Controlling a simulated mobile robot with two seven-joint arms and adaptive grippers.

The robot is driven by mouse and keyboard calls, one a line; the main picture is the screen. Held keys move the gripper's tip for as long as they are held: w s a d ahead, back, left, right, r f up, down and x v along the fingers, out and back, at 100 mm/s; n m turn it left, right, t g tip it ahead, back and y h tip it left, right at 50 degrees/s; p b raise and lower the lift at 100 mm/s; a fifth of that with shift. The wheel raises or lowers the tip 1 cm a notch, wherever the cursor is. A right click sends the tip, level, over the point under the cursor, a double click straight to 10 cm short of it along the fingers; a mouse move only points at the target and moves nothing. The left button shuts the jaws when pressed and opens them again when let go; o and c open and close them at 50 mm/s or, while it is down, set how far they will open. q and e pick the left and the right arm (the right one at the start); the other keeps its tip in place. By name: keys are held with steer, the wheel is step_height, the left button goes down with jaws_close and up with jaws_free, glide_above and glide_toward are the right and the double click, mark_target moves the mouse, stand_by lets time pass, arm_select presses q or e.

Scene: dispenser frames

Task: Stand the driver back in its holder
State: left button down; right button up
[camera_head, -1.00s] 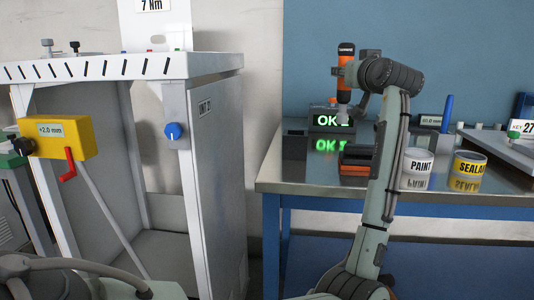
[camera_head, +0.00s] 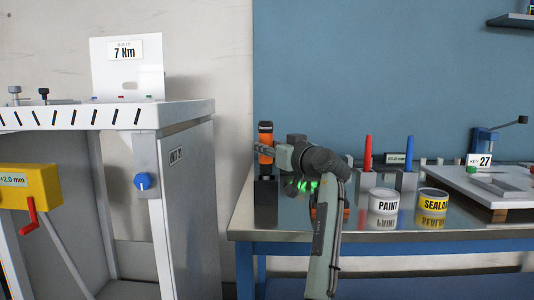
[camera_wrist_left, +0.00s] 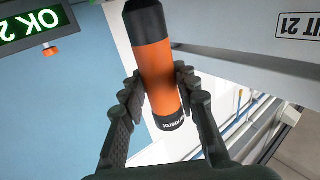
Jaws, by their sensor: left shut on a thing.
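The driver (camera_head: 265,146), an orange cylinder with black ends, is held nearly upright above the left end of the metal bench. My left gripper (camera_head: 268,151) is shut on its orange body. In the left wrist view, the two dark fingers of the gripper (camera_wrist_left: 159,88) press on either side of the driver (camera_wrist_left: 154,58). My right gripper is not in view.
Paint (camera_head: 383,204) and sealant (camera_head: 433,202) cans, red (camera_head: 367,152) and blue (camera_head: 409,150) handles stand to the right. A grey cabinet (camera_head: 185,200) is left.

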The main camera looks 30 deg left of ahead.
arm_select(q)
steer(key=shift+f, duration=0.7)
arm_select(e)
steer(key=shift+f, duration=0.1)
arm_select(q)
steer(key=c, duration=1.1)
jaws_free()
steer(key=shift+f, duration=0.15)
steer(key=shift+c, duration=0.2)
steer(key=shift+s+d, duration=0.1)
steer(key=shift+d, duration=0.15)
steer(key=b+v, duration=0.2)
steer(key=v, duration=0.9)
steer(key=shift+s+d, duration=0.2)
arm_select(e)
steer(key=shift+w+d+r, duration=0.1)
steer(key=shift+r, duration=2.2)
